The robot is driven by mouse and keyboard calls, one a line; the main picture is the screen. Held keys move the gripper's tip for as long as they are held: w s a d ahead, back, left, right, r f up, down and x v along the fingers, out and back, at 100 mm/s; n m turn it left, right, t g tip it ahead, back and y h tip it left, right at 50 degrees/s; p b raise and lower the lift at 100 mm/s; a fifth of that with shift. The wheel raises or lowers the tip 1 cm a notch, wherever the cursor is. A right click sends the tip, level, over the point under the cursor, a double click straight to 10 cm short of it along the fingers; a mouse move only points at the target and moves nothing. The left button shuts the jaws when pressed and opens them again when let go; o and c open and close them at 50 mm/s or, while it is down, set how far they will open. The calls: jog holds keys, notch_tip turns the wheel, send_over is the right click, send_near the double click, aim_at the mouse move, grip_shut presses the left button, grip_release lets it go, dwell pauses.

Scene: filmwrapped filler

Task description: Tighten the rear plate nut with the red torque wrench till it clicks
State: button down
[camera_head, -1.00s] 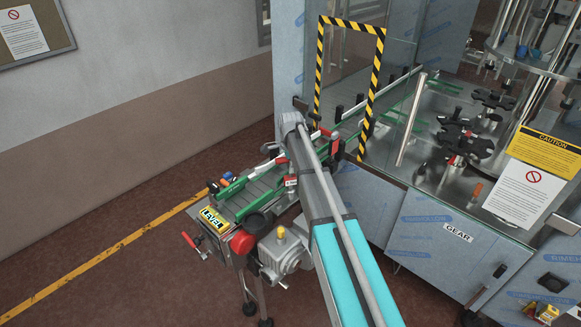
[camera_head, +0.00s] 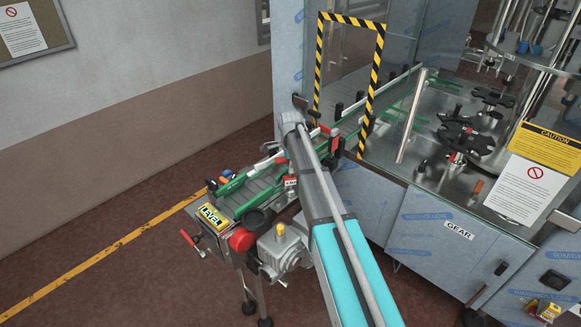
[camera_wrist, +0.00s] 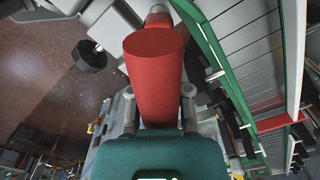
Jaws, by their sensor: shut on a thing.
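In the wrist view a thick red cylindrical handle (camera_wrist: 152,85), which looks like the red torque wrench, stands between the fingers of my gripper (camera_wrist: 158,92). The gripper is shut on it. The handle's flat end faces the camera, and its far end meets a grey part at the top of the picture. The wrench's working end is hidden. In the head view my arm covers the gripper, and I cannot make out the wrench there. I cannot pick out the rear plate nut in either view.
The conveyor (camera_head: 262,190) with green rails runs beside my arm and into the machine through a striped frame (camera_head: 319,75). A grey gearbox (camera_head: 281,252) and a red knob (camera_head: 242,240) sit at its near end. A glass-guarded cabinet (camera_head: 440,245) stands right. Floor at left is clear.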

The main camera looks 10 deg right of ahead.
jog(key=shift+m, duration=1.7)
jog(key=shift+m, duration=4.5)
